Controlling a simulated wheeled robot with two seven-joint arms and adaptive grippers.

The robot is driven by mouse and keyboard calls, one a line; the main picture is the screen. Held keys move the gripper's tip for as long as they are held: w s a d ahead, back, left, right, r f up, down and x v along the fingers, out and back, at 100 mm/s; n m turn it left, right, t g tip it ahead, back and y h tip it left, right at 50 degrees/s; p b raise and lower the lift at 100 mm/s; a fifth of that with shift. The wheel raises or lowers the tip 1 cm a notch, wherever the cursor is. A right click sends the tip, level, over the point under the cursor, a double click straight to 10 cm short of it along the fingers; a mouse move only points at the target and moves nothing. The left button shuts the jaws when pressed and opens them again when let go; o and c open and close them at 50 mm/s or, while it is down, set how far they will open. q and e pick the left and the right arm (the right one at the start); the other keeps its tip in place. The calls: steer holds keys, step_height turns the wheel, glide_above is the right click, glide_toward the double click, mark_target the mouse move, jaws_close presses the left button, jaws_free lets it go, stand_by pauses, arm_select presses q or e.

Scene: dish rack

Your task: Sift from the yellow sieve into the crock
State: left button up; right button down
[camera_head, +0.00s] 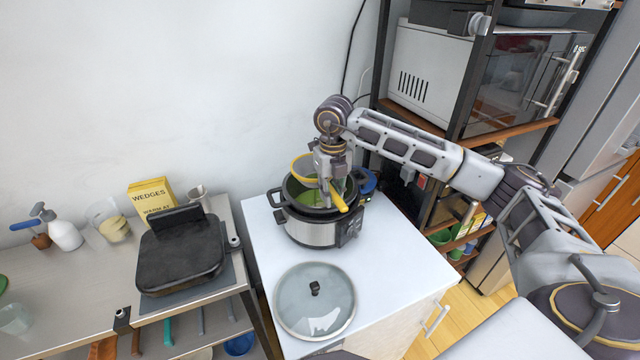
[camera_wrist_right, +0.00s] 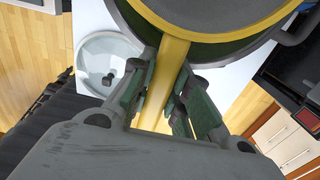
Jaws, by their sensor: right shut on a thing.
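The crock (camera_head: 312,228) is a silver and black slow cooker with a dark rim, standing on the white cabinet top; green content shows inside it. My right gripper (camera_head: 335,195) is above the crock, shut on the handle of the yellow sieve (camera_head: 303,168). The sieve's round head is over the crock's opening, and its handle points down toward the front right. In the right wrist view the yellow handle (camera_wrist_right: 173,70) runs between the two fingers (camera_wrist_right: 168,100), with the crock's dark rim behind it. The sieve's contents cannot be made out. My left gripper is not in view.
A glass lid (camera_head: 314,300) lies on the white cabinet top in front of the crock. A black grill (camera_head: 180,255) and a yellow box (camera_head: 152,198) stand on the metal table at left. A shelf with a microwave (camera_head: 515,85) stands behind at right.

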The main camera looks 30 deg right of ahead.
steer(key=shift+a, duration=0.6)
steer(key=shift+d, duration=0.1)
steer(key=shift+s+d+b, duration=0.15)
steer(key=shift+d+b, duration=0.45)
steer(key=shift+d, duration=2.35)
steer(key=a+r+p, duration=0.2)
steer(key=r, duration=0.1)
steer(key=a+r+p, duration=0.1)
steer(key=r, duration=0.1)
